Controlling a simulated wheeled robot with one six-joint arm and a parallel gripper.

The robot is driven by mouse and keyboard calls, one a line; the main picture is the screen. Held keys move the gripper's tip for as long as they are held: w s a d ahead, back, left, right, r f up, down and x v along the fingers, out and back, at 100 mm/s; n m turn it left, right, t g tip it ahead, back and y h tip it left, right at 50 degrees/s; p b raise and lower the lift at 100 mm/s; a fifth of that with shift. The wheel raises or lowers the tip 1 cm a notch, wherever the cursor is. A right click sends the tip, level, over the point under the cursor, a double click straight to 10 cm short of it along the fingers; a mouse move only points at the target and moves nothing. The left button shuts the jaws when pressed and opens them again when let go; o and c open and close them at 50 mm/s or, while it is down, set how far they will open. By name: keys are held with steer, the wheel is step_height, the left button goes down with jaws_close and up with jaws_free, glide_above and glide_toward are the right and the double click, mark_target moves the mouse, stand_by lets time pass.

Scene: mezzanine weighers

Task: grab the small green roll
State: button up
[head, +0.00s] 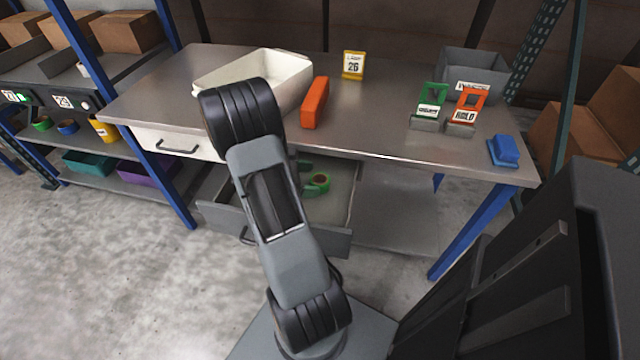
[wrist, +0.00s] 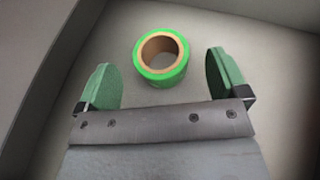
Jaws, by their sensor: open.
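A small green roll (wrist: 166,77) with a brown core lies in an open drawer. In the wrist view it sits between and slightly beyond the two green fingers of my gripper (wrist: 160,84). The fingers are spread and empty, with a gap to the roll on each side.
The metal table (head: 375,130) is above the drawer and holds a white bin (head: 290,85), an orange block (head: 315,103), sign stands and a blue block (head: 504,151). Another green roll (head: 42,123) and a blue roll (head: 67,127) lie on the left shelf. Drawer walls surround my gripper.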

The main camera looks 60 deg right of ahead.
mark_target(317, 179)
steer(key=shift+b+x, duration=0.3)
steer(key=shift+x, duration=1.45)
steer(key=c, duration=1)
steer(key=shift+r, duration=0.1)
